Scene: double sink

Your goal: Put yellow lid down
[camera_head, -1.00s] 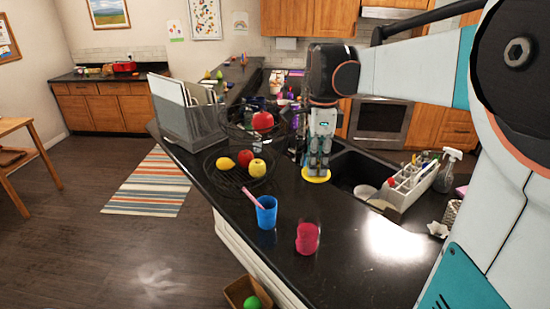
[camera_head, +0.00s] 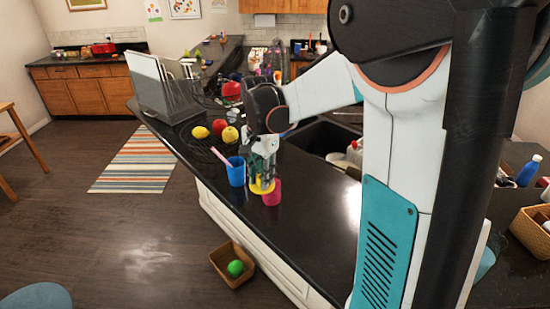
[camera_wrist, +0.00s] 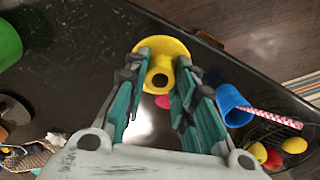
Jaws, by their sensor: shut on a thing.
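My gripper (camera_head: 262,172) is shut on the yellow lid (camera_head: 261,188), above the black counter near its front edge. In the wrist view the round lid (camera_wrist: 161,45) shows between the fingertips of my gripper (camera_wrist: 162,72), with a dark round spot on it. The pink cup (camera_head: 273,193) stands just beside the lid in the head view. In the wrist view only a small part of the pink cup (camera_wrist: 162,102) shows, between the fingers. I cannot tell whether lid and cup touch.
A blue cup (camera_head: 236,172) with a pink striped straw stands close to the left of my gripper. Fruit, including a lemon (camera_head: 200,132), lies behind it. A wicker box (camera_head: 226,268) with a green ball sits on the floor. The counter front right of the pink cup is clear.

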